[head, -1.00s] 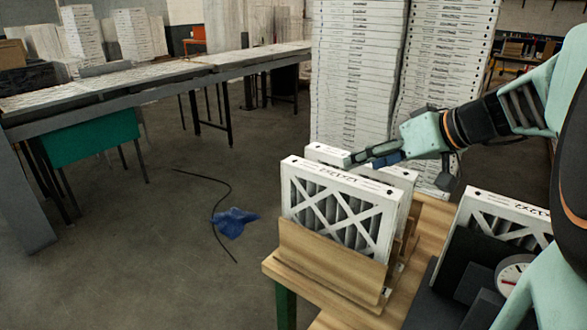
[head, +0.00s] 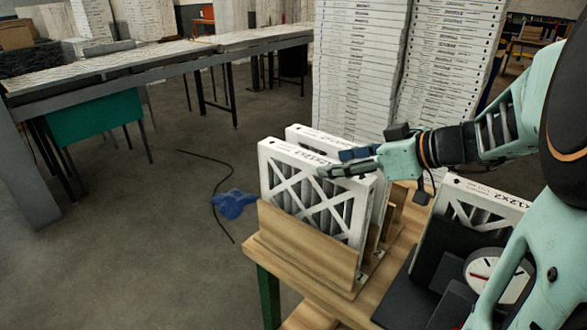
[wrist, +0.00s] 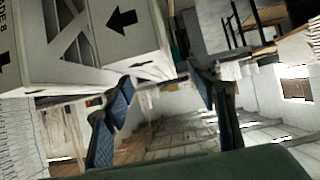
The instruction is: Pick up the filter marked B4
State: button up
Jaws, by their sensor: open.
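A white-framed filter (head: 312,198) with an X lattice stands upright at the front of a wooden rack (head: 305,250) in the head view. A second filter (head: 308,134) stands close behind it, mostly hidden. A third filter (head: 475,208) stands at the right, partly hidden by my arm. I cannot read B4 on any of them. My gripper (head: 342,163) is open and points left, by the upper right of the first two filters. In the wrist view the gripper (wrist: 165,85) has nothing between its fingers. A white filter with black arrows (wrist: 115,30) fills the upper left there.
The rack stands on a wooden table (head: 395,270). A round dial (head: 495,272) and dark items lie at the right, under my arm. Tall stacks of white boxes (head: 360,70) rise behind. A blue cloth (head: 233,204) and a cable lie on the open floor.

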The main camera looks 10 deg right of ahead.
aim_at(322, 162)
jog(key=shift+x, duration=1.05)
jog(key=shift+w+a+p, duration=0.4)
jog(key=shift+w+p, duration=0.05)
jog(key=shift+p, duration=0.05)
jog(key=p+x, duration=0.1)
jog(key=x, duration=0.2)
jog(key=shift+w, duration=0.35)
jog(key=shift+w+a+f, duration=0.25)
jog(key=shift+a+f, duration=0.05)
grip_shut()
